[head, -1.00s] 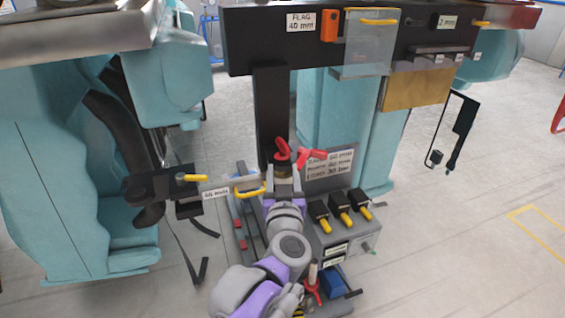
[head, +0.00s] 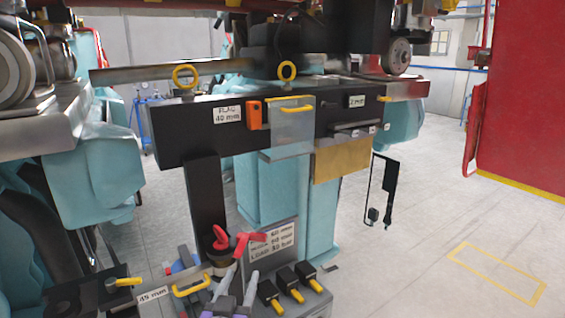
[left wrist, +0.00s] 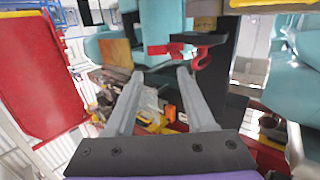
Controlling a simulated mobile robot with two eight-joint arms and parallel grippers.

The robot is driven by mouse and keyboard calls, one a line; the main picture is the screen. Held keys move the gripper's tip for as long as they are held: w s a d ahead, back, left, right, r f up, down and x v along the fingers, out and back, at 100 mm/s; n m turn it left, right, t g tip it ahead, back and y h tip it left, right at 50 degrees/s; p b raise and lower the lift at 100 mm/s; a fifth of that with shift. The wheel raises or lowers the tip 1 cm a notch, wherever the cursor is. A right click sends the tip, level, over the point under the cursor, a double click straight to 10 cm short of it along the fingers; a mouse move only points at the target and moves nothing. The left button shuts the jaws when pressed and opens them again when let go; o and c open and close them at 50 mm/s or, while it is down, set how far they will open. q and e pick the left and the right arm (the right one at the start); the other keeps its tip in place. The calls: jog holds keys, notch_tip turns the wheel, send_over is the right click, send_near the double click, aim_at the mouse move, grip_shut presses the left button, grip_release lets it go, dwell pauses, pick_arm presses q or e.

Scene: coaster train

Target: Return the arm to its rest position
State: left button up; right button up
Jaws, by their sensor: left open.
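My left gripper (head: 238,282) shows at the bottom of the head view, its two grey fingers pointing up and apart. In the left wrist view the same gripper (left wrist: 161,76) is open, with nothing held between the fingers. A red handle (head: 236,241) stands just beyond the fingertips on a dark round fitting. It also shows in the left wrist view as a red handle (left wrist: 199,58) past the fingertips; whether a finger touches it I cannot tell. Most of my left arm is below the head view. My right gripper is not in view.
Several black boxes with yellow handles (head: 290,292) sit right of my gripper, below a label plate (head: 272,244). A yellow handle (head: 191,287) is just left. A black beam (head: 180,133) with labels crosses behind. Open floor (head: 430,250) lies to the right.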

pick_arm(q)
jog(key=s+a+f+g+p, duration=0.1)
jog(key=s+a+f+g, duration=0.1)
jog(key=s+f+g, duration=0.2)
jog(key=s+a+f+g+y+p, duration=0.1)
jog(key=s+a+f+g, duration=0.2)
jog(key=s+f, duration=0.4)
jog(key=s+a+f+g+p, duration=0.2)
jog(key=s+f+g, duration=0.2)
jog(key=s, duration=0.7)
notch_tip(320, 180, down, 2)
jog(key=shift+a+f+n+g, duration=0.25)
jog(key=shift+a+n+g, duration=0.05)
jog(key=shift+a+n, duration=0.1)
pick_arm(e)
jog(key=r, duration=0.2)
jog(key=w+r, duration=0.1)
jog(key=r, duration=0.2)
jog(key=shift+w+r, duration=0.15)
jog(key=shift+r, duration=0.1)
pick_arm(q)
jog(key=shift+w, duration=0.1)
